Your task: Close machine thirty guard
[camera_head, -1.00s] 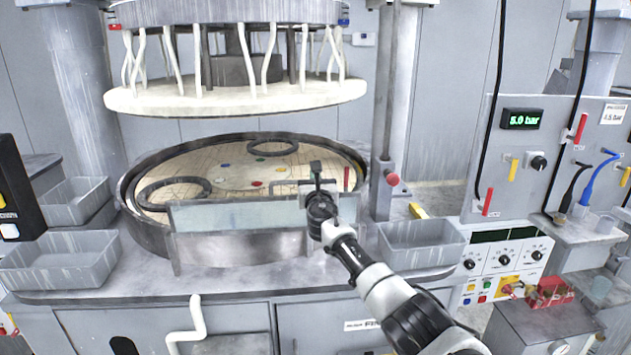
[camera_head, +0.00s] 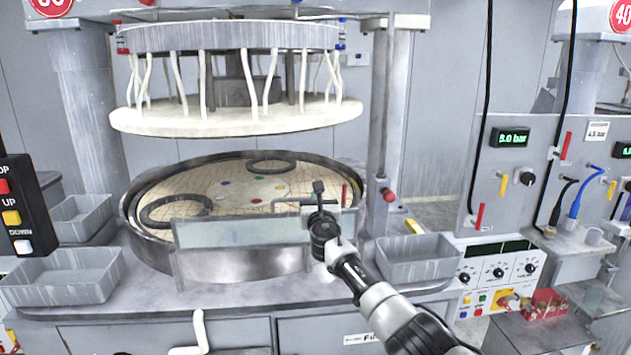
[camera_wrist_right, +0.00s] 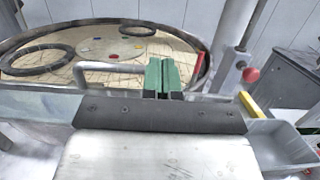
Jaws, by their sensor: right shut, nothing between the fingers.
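The guard (camera_head: 222,231) is a low, see-through panel standing along the front of the round platen (camera_head: 150,235). A thin metal handle (camera_wrist_right: 105,66) rises from it near its right end. My right gripper (camera_head: 318,190) is at that right end, beside the handle. In the wrist view its green fingers (camera_wrist_right: 162,75) are shut and empty, with the handle bar reaching to their left side. I cannot tell whether they touch it. My wrist hides the guard's right end. My left gripper is not in view.
The upper plate (camera_head: 235,118) hangs raised above the platen. Grey trays stand left (camera_head: 65,275) and right (camera_head: 418,257) on the bench. A post with a red knob (camera_head: 389,196) rises right of the platen. A button box (camera_head: 14,215) is at the left edge.

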